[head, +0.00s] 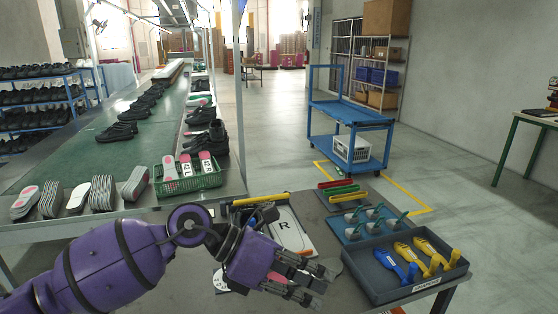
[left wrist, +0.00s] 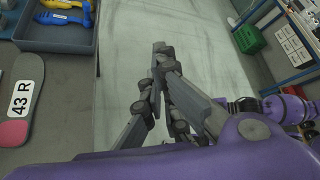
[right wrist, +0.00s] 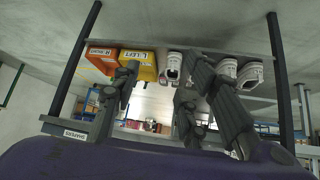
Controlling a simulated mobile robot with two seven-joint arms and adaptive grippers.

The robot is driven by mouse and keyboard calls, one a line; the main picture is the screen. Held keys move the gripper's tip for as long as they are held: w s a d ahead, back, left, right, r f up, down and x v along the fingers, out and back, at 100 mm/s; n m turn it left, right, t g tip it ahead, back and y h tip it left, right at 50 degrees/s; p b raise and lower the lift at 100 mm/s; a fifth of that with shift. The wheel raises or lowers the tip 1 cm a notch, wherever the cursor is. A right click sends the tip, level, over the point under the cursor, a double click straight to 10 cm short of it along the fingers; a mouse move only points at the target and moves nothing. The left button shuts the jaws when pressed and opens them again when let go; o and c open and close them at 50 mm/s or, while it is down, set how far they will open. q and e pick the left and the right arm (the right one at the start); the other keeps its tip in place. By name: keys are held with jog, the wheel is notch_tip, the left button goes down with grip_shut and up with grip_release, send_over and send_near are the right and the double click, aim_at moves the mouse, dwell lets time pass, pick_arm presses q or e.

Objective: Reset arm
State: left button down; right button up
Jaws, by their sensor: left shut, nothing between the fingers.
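My left gripper (head: 318,286) reaches in from the left over the front table in the head view. Its fingers are shut with nothing between them, and it also shows empty in the left wrist view (left wrist: 163,55). A white board marked R (head: 290,232) lies partly behind it on the table. My right gripper (right wrist: 160,70) shows only in the right wrist view, its fingers apart and empty. Behind its fingers there is a shelf with an orange bin (right wrist: 102,58), a yellow bin (right wrist: 138,62) and white shoes (right wrist: 174,66).
A dark tray (head: 383,288) with blue and yellow tools stands at the table's right. A blue rack (head: 352,226) with several grey-green tools is behind it. A green basket (head: 188,184) sits on the conveyor bench. A blue cart (head: 345,112) stands beyond, with open floor around it.

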pick_arm(q)
jog(key=w+r+n+t+h+p, duration=0.25)
jog(key=r+n+t+h, duration=0.5)
jog(key=n, duration=0.75)
jog(key=w+a+f+n+t+y+p, duration=0.1)
jog(key=w+a+f+n+t+y, duration=0.1)
jog(key=a+f+n+t+y, duration=1.3)
jog(key=s+a+f+n+g+y+p, duration=0.1)
jog(key=s+a+f+n+g, duration=0.25)
jog(key=s+f+n, duration=0.35)
jog(key=s+a+f+n+g+y+p, duration=0.1)
jog(key=s+a+f+n+g, duration=0.1)
jog(key=s+f+n+g, duration=0.5)
jog(key=s+a+f+n+g+y, duration=0.1)
jog(key=s+a+f, duration=0.1)
jog(key=s+f, duration=0.3)
jog(key=s+a+f+n+g+y+p, duration=0.1)
jog(key=s+f, duration=0.5)
jog(key=s, duration=0.8)
jog(key=shift+a+f+n, duration=0.3)
jog(key=shift+a+n, duration=0.4)
jog(key=shift+a, duration=0.45)
pick_arm(e)
jog(key=r, duration=0.5)
jog(key=shift+s+a+r, duration=0.25)
jog(key=shift+s+r, duration=0.1)
jog(key=shift+r, duration=0.05)
